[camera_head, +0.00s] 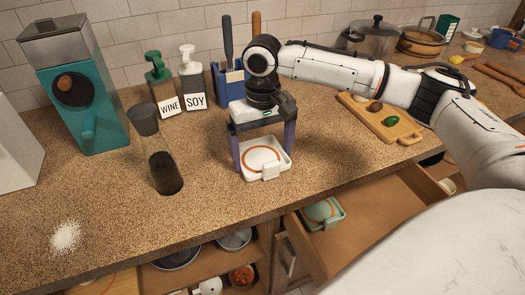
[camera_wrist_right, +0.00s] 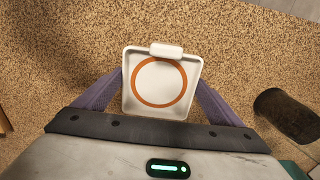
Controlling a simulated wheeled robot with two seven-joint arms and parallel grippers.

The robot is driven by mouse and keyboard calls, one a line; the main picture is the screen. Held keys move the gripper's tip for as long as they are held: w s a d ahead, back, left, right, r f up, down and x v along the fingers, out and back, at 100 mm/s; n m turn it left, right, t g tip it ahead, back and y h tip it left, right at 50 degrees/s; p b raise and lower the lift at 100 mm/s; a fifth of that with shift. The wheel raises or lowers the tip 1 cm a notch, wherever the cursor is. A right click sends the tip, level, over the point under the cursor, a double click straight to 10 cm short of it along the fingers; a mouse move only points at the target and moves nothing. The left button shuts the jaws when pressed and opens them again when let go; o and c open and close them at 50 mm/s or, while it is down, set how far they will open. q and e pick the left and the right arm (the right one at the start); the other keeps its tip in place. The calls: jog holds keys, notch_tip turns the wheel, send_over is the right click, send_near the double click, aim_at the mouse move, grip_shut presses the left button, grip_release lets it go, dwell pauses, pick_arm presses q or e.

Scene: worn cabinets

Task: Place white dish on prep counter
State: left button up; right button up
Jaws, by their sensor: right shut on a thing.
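The white dish (camera_head: 252,173) is square with rounded corners, a raised rim, an orange ring inside and a small tab on one side. It is over the prep counter (camera_head: 215,210), near its front edge, and looks level. My right gripper (camera_head: 263,154) reaches down from above and is shut on the white dish, with a purple finger at each side. The right wrist view shows the dish (camera_wrist_right: 162,112) between the fingers, over speckled counter. I cannot tell whether its underside touches the counter. My left gripper is not in view.
A dark-capped bottle (camera_head: 160,160) stands left of the dish. Soy (camera_head: 194,85) and wine (camera_head: 164,90) dispensers and a blue utensil holder (camera_head: 227,85) stand behind. A cutting board (camera_head: 400,130) lies right. An open drawer (camera_head: 375,215) below holds a green dish (camera_head: 322,213).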

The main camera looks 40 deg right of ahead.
aim_at(262, 162)
jog(key=o, duration=0.9)
jog(key=shift+f, duration=0.1)
jog(key=shift+o, duration=0.2)
notch_tip(262, 162, up, 12)
